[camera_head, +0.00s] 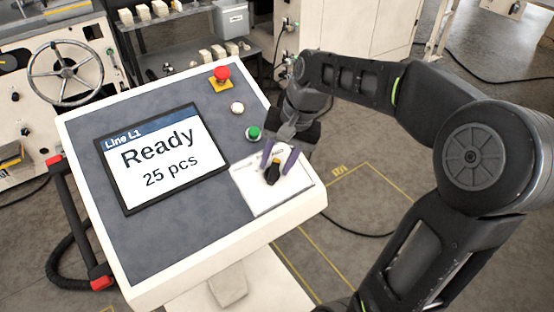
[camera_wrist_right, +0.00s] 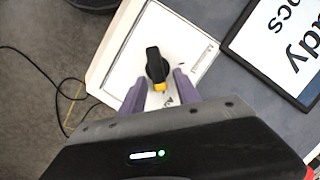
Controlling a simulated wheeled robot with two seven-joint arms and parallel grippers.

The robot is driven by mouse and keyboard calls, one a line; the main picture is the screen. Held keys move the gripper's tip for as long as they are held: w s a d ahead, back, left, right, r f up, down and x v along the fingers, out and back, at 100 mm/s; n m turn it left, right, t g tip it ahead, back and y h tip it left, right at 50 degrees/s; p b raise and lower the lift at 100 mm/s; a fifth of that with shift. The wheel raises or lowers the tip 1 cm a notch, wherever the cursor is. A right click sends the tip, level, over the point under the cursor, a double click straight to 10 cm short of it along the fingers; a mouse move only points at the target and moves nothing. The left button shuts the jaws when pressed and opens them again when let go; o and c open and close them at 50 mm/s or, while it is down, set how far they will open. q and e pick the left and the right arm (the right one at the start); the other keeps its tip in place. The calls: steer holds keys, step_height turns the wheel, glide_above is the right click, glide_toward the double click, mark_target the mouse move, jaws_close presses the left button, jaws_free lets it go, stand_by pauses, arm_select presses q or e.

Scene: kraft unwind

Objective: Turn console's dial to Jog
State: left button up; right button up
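The console (camera_head: 75,140) has a tilted grey top with a screen (camera_head: 155,160) reading "Line L1, Ready, 25 pcs". Its dial (camera_head: 272,174) is a black knob with a yellow mark, on a white plate (camera_head: 262,199) at the lower right. The dial also shows in the right wrist view (camera_wrist_right: 156,66), with its yellow end toward my gripper. The plate's labels are too small to read. My right gripper (camera_head: 279,160) is open, its purple fingers apart on either side of the dial's near end in the wrist view (camera_wrist_right: 154,88). Contact cannot be told. My left gripper is out of view.
A red emergency button (camera_head: 222,74) on a yellow base, a white button (camera_head: 237,108) and a green button (camera_head: 254,132) run down the console's right side. A machine with a handwheel (camera_head: 65,72) stands behind at left. Floor at right is mostly clear, with a cable.

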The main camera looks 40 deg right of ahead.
jaws_close()
stand_by(0.3)
steer(key=shift+a+r+n, duration=0.1)
steer(key=shift+n, duration=0.4)
steer(key=n, duration=0.2)
steer(key=n+h, duration=0.1)
steer(key=shift+w+a+g, duration=0.25)
steer(key=shift+a+g, duration=0.05)
steer(key=shift+g, duration=0.1)
steer(key=shift+w+a+n+h, duration=0.15)
steer(key=shift+n+h, duration=0.1)
steer(key=shift+n, duration=0.5)
steer(key=shift+s+a+n+h, duration=0.1)
steer(key=shift+n+h, duration=0.1)
steer(key=shift+n, duration=0.5)
steer(key=shift+w+a+n+h, duration=0.15)
steer(key=shift+n+h, duration=0.1)
steer(key=shift+n, duration=0.5)
steer(key=shift+s+r, duration=0.1)
jaws_free()
